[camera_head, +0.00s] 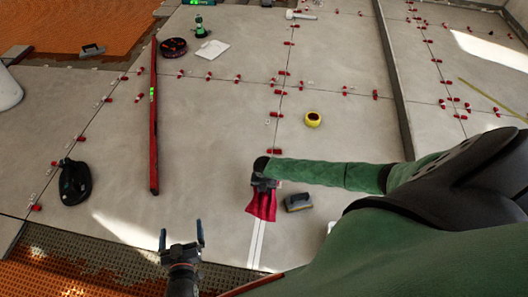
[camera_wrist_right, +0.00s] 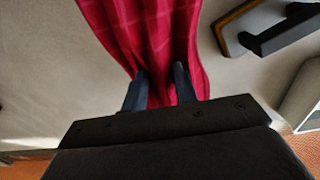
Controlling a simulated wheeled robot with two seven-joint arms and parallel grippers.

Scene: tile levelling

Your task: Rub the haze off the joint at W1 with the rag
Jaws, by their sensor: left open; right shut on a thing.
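The rag (camera_head: 262,206) is dark red cloth, hanging in folds from my right gripper (camera_head: 264,183), which is shut on it. In the right wrist view, the rag (camera_wrist_right: 145,35) spreads out beyond the two dark fingers (camera_wrist_right: 162,88). A pale whitish band (camera_head: 256,245) runs along a tile joint just below the rag, towards the near edge of the tiles. No W1 mark is readable, and the rag and arm hide part of the joint. Whether the rag touches the floor, I cannot tell. My left gripper (camera_head: 182,245) is open and empty, left of the band.
A float (camera_head: 298,202) lies just right of the rag. A yellow tape measure (camera_head: 312,119) lies farther back. A long red level (camera_head: 154,120) lies at left, with a black suction cup (camera_head: 75,182) beyond it. Several red clips line the joints. Bare tile separates the level from the rag.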

